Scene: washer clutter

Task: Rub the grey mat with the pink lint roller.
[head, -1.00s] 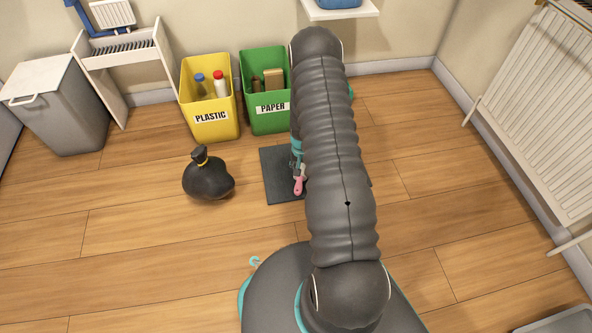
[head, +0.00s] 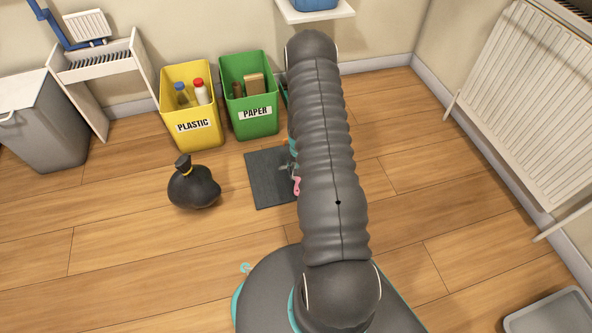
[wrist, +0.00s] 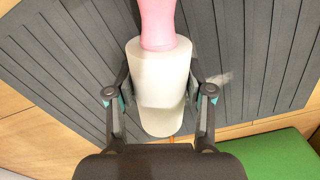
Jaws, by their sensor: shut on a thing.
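The pink lint roller has a pink handle (head: 297,186) and a thick white roll (wrist: 158,75). In the wrist view my gripper (wrist: 159,88) has a finger on each side of the white roll and is shut on it, with the handle pointing away at the top. The grey mat (head: 265,178) lies flat on the wooden floor, and its ribbed surface (wrist: 60,50) fills much of the wrist view behind the roller. Whether the roll touches the mat cannot be told. My arm hides the mat's right part and most of the gripper in the head view.
A yellow plastic bin (head: 190,107) and a green paper bin (head: 250,95) stand behind the mat. A black bag (head: 193,186) sits left of it. A radiator (head: 525,100) is at the right, a grey tray (head: 550,313) at front right. Floor right of my arm is clear.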

